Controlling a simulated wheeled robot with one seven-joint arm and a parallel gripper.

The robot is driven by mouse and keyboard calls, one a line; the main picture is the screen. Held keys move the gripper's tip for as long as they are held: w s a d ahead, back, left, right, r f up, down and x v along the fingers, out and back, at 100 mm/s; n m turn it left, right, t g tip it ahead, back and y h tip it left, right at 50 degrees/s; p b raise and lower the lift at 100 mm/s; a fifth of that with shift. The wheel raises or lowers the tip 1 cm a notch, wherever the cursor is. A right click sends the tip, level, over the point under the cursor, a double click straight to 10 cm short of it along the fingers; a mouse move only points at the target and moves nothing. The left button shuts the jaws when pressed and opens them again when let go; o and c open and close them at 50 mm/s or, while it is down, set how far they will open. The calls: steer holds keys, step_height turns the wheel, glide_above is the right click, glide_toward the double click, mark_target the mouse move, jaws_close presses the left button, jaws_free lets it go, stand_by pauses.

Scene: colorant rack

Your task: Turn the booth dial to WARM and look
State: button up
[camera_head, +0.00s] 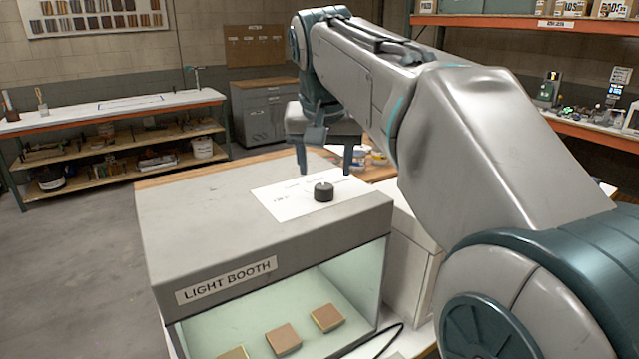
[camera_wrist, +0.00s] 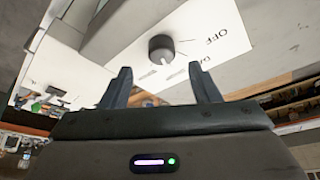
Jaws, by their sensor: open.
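The light booth (camera_head: 220,250) is a grey box with a "LIGHT BOOTH" label and a lit, pale interior. Its dial (camera_head: 323,192) is a dark round knob on a white plate (camera_head: 285,206) on the booth's top. In the wrist view the dial (camera_wrist: 161,49) shows a light pointer mark, and "OFF" is readable on the plate; the other lettering is partly cut off or too small to read. My gripper (camera_head: 325,165) is open and empty, above and just behind the dial, apart from it. Its two fingers (camera_wrist: 163,88) show below the dial in the wrist view.
Several brown square samples (camera_head: 283,339) lie inside the booth. A white box (camera_head: 410,260) stands right of the booth, with a dark cable in front. A long bench (camera_head: 110,108) is at the left, and shelving with cartons (camera_head: 560,22) at the right. Floor at left is clear.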

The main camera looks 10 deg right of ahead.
mark_target(324, 187)
steer(key=shift+x, duration=2.7)
steer(key=shift+a, duration=0.1)
